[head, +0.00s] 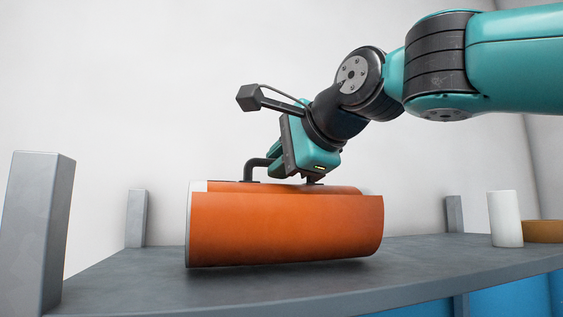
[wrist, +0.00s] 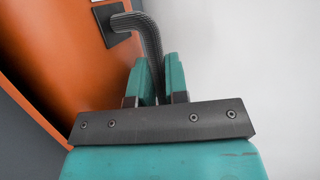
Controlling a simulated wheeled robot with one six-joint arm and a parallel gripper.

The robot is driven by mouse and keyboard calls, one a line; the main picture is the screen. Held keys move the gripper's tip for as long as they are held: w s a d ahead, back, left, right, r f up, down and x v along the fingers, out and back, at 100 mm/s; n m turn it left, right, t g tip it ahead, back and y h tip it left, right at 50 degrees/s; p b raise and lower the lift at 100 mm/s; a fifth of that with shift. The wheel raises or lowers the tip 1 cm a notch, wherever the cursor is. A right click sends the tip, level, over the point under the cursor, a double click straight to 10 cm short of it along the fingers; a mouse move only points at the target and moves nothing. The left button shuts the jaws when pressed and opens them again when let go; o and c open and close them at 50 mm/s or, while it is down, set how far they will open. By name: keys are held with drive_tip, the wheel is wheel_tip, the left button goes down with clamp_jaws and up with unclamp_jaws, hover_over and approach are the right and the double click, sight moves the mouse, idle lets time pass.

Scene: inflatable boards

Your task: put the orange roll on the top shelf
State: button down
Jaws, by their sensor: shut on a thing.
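The orange roll (head: 285,228) lies lengthwise just over a grey shelf (head: 150,285) in the head view, with a pale edge at its left end. Its left end looks slightly lower, and I cannot tell for sure whether it touches the shelf. A black handle (head: 257,166) stands up from its top. My gripper (head: 285,168) reaches down from the upper right and is shut on this handle. In the wrist view, the fingers (wrist: 160,85) close around the handle's dark ribbed bar (wrist: 150,45), with the orange surface (wrist: 60,60) to the left.
Grey posts stand at the left front (head: 38,230), left back (head: 136,218) and right back (head: 453,213). A white cylinder (head: 505,218) and a brown-orange round thing (head: 541,231) stand on the shelf at the right. Blue surfaces (head: 500,300) show below the shelf. The shelf between roll and cylinder is clear.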

drive_tip(key=shift+f, duration=0.2)
drive_tip(key=c, duration=1.1)
unclamp_jaws()
drive_tip(key=shift+o, duration=0.2)
drive_tip(key=shift+f, duration=0.15)
